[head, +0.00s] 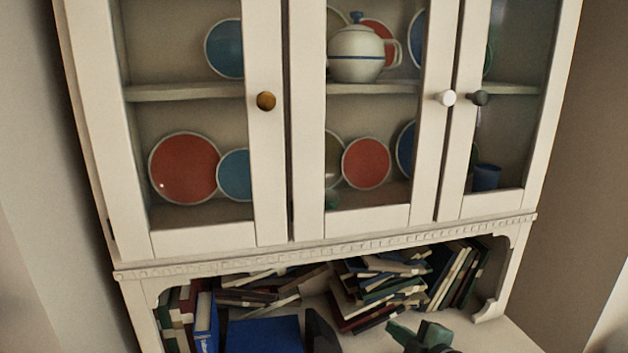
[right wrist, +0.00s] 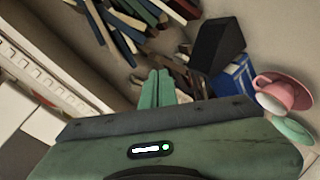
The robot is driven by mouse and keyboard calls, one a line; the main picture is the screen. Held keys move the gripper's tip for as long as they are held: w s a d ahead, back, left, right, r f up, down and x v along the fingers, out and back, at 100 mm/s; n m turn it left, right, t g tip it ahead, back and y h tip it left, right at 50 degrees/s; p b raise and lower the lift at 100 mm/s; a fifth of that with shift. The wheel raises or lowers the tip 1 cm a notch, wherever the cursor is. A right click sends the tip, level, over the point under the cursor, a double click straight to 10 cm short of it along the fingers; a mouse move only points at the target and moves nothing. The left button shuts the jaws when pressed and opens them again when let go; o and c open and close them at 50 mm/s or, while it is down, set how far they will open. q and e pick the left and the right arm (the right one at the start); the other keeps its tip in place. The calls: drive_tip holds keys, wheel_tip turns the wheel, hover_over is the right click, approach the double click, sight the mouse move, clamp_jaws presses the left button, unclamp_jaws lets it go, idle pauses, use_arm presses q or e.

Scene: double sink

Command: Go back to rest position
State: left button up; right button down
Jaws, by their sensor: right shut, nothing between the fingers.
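My right gripper (head: 402,332) shows at the bottom edge of the head view, in front of the shelf under the cabinet. In the right wrist view its two green fingers (right wrist: 157,88) are together and hold nothing. They point toward the books, and no contact with any of them shows. My left gripper is in neither view.
A cream cabinet (head: 270,230) with glass doors holds plates and a teapot (head: 356,54). Below are piled books (head: 385,283), a blue book (head: 264,333) and a dark block (head: 320,331).

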drive_tip(key=s+a+f+m+g+h, duration=0.1)
drive_tip(key=s+a+f+m, duration=0.15)
drive_tip(key=s, duration=0.25)
drive_tip(key=s+a+f+m+g, duration=0.1)
drive_tip(key=s+a+f+m, duration=0.1)
drive_tip(key=s+f, duration=0.2)
drive_tip(key=s+d+f+m+g+h, duration=0.1)
drive_tip(key=s+d+f+m+g, duration=0.15)
drive_tip(key=s, duration=0.65)
drive_tip(key=s+d+f+m+g+h, duration=0.2)
drive_tip(key=s+f+m+g, duration=0.15)
drive_tip(key=s, duration=0.55)
drive_tip(key=s+d+f+m+g+h, duration=0.15)
drive_tip(key=s+m, duration=0.25)
drive_tip(key=s, duration=0.6)
wheel_tip(320, 180, down, 28)
drive_tip(key=g+b, duration=0.2)
drive_tip(key=s+d+f, duration=0.2)
drive_tip(key=s+f, duration=0.6)
drive_tip(key=s+d+f, duration=0.1)
drive_tip(key=s+f, duration=0.8)
drive_tip(key=shift+s+d+f+g+b, duration=0.15)
drive_tip(key=shift+s+d+g+b, duration=0.15)
drive_tip(key=shift+d+g+b, duration=0.1)
drive_tip(key=shift+n, duration=0.25)
